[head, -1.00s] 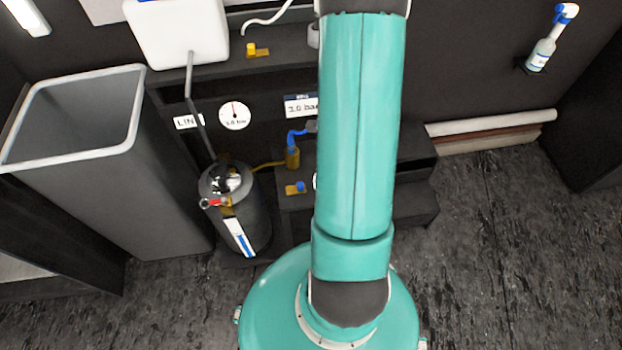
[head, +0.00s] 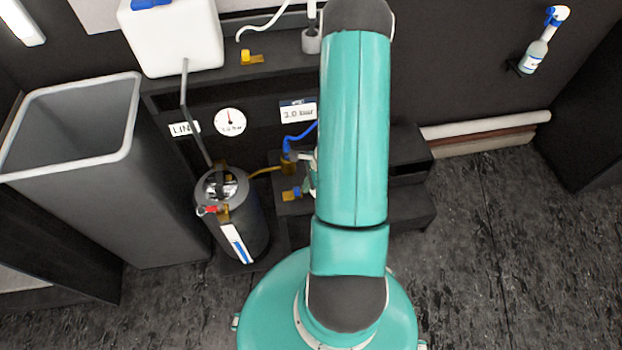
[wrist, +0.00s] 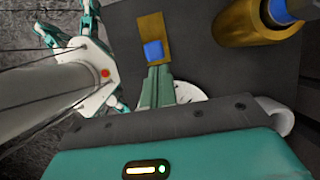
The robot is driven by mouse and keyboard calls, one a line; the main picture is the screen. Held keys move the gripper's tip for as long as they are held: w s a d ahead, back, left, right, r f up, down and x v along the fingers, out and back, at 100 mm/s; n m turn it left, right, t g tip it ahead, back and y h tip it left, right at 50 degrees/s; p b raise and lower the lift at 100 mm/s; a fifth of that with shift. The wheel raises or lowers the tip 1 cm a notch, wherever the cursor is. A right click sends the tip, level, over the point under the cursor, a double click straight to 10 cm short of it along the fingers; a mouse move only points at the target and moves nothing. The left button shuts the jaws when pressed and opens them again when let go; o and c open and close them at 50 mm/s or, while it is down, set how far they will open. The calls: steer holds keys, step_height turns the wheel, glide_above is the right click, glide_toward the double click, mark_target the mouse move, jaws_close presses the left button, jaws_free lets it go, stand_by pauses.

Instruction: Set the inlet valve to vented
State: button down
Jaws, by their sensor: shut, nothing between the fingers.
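A small blue valve knob (wrist: 153,51) sits on a flat brass plate (wrist: 152,26) on a dark step. In the head view the blue knob (head: 297,191) shows beside my arm. My gripper (wrist: 158,70) is shut and empty, its green fingertips right at the near side of the knob; I cannot tell if they touch it. A red-handled valve (head: 208,210) sits on top of the grey pressure tank (head: 240,215). A yellow valve (head: 250,57) is on the upper shelf. No visible label tells me which is the inlet valve.
A brass fitting (wrist: 238,38) with a blue hose (head: 302,135) stands close to the knob's right in the wrist view. A gauge (head: 230,121) hangs behind the tank. A tall grey bin (head: 130,190) stands left. Floor at right is clear.

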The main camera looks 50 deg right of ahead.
mark_target(294, 190)
stand_by(0.3)
steer(key=shift+w+a, duration=0.55)
steer(key=shift+a, duration=0.2)
steer(key=shift+w+a, duration=0.5)
steer(key=shift+a, duration=0.25)
steer(key=shift+r, duration=0.1)
steer(key=v, duration=1.3)
steer(key=shift+s+d+r, duration=0.15)
steer(key=shift+d+r, duration=0.05)
steer(key=shift+r, duration=0.05)
